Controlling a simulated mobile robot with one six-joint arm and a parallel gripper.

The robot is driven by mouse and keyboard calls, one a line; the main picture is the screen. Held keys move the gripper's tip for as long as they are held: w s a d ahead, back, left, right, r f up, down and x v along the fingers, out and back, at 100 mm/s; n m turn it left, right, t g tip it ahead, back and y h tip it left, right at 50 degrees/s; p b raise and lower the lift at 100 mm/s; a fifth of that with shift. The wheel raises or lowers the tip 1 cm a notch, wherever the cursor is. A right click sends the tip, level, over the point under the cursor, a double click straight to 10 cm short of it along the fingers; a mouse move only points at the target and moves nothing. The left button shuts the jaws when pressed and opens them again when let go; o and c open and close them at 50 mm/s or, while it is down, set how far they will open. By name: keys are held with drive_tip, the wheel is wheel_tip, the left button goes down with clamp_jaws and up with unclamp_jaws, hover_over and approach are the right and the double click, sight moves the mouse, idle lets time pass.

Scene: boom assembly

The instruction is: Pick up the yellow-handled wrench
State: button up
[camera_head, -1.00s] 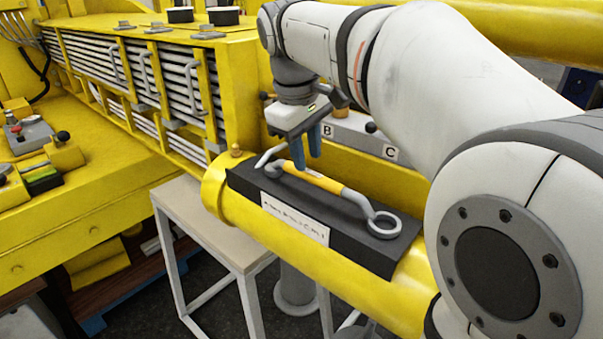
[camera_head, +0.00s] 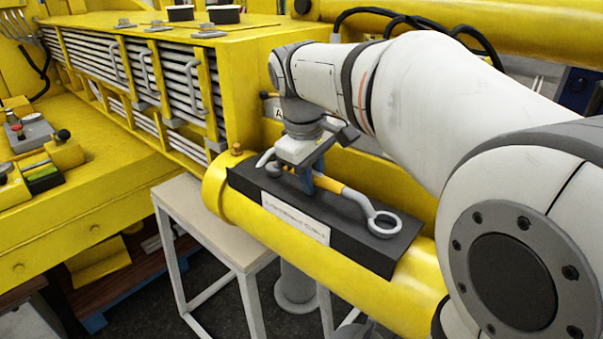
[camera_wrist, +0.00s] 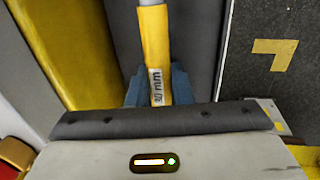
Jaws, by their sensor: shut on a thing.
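The yellow-handled wrench (camera_head: 356,196) lies along a black block with a white label (camera_head: 296,220). Its grey ring end (camera_head: 382,222) points to the lower right, and its other end is partly hidden by my gripper. My gripper (camera_head: 306,183) is lowered over the handle, with its blue fingers on either side of it. In the wrist view, my gripper (camera_wrist: 155,88) is shut on the yellow handle (camera_wrist: 155,40), which carries a size marking ending in "mm". The wrench still appears to rest on the block.
The block sits on a thick yellow cylinder (camera_head: 232,197). A small beige-topped table (camera_head: 205,215) stands to its left. A yellow cabinet with slatted shelves (camera_head: 180,90) rises behind. Dark hoses (camera_head: 400,18) run at the back.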

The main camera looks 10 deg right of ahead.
drive_tip(key=shift+r, duration=0.15)
clamp_jaws()
wheel_tip(320, 180, up, 10)
drive_tip(key=shift+f, duration=0.1)
idle(0.3)
drive_tip(key=shift+o, duration=1.3)
unclamp_jaws()
clamp_jaws()
